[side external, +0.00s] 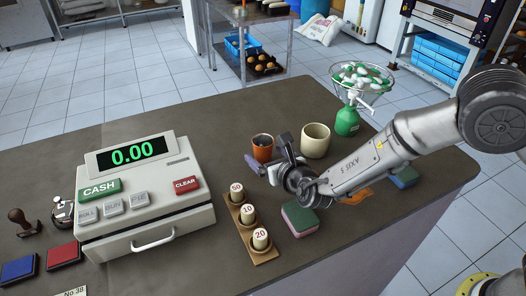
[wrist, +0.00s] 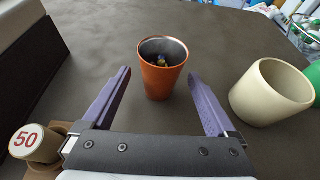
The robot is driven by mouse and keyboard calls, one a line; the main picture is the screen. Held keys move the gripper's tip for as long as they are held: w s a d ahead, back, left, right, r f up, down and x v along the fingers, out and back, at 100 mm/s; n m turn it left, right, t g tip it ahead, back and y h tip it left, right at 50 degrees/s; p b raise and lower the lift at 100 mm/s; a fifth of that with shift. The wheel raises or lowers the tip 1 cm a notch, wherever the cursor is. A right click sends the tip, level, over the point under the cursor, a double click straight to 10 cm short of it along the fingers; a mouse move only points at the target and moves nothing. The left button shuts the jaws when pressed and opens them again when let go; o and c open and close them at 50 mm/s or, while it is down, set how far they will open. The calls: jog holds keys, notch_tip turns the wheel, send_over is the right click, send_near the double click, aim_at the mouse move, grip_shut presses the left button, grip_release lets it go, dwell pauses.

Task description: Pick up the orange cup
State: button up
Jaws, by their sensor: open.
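The orange cup (wrist: 163,78) stands upright on the dark counter, with something small and dark, with yellow and blue bits, inside it. In the side external view the orange cup (side external: 262,149) stands just beyond my gripper (side external: 268,165), which partly covers that area. In the wrist view my gripper (wrist: 160,85) is open, with its two purple fingers apart on the left and right of the cup. The cup shows between the fingertips, and there is a gap on each side. I cannot tell how far the fingers reach along the cup.
A cream cup (side external: 315,140) stands close to the right. A rack of numbered weights (side external: 249,220), a sponge (side external: 299,219) and a scale with a wire bowl (side external: 347,120) are nearby. The cash register (side external: 146,196) fills the left. Bare counter lies behind the orange cup.

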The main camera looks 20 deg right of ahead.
jog(key=shift+x, duration=1.35)
grip_shut()
